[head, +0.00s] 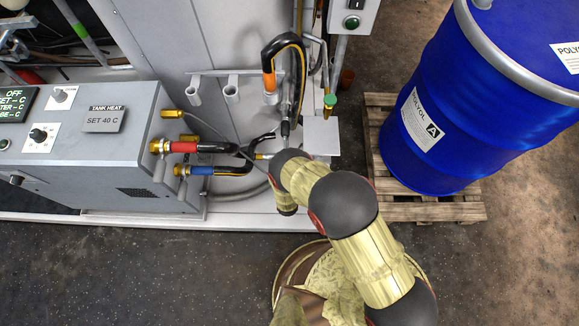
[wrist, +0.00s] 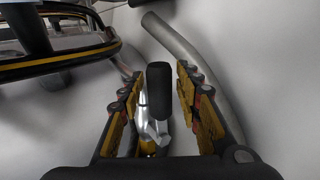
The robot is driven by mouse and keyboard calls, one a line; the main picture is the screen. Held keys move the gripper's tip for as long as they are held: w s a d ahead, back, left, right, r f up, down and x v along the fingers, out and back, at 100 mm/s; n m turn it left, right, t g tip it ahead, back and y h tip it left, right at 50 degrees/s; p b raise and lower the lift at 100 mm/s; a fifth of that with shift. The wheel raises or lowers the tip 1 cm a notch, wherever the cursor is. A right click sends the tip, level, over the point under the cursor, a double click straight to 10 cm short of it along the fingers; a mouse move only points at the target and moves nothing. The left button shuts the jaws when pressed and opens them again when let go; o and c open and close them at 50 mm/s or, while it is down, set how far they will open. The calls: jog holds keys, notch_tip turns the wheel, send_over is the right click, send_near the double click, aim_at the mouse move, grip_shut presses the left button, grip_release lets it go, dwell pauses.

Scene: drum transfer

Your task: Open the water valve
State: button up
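In the wrist view a lever with a black grip (wrist: 159,90) and a silver metal shank (wrist: 152,132) stands between the fingers of my gripper (wrist: 160,78). I take it to be the water valve's handle. My gripper is open, with a finger on each side of the grip and a narrow gap visible on both sides. A bit of brass shows at the foot of the shank. In the head view my arm reaches to the hoses beside the grey machine; its wrist covers much of this spot, and I cannot make out the valve clearly there.
A grey control box (head: 75,155) stands at left, with red-sleeved (head: 183,147) and blue-sleeved (head: 200,170) hose fittings. A yellow-striped hose (wrist: 65,62) passes left of the gripper, a grey hose (wrist: 190,50) right. A blue drum (head: 455,110) stands on a pallet (head: 440,211).

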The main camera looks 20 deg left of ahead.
jog(key=shift+o, duration=0.4)
jog(key=shift+s+r, duration=0.1)
jog(key=shift+s+r, duration=0.15)
jog(key=shift+s, duration=0.15)
jog(key=v, duration=1.1)
jog(key=shift+d, duration=0.1)
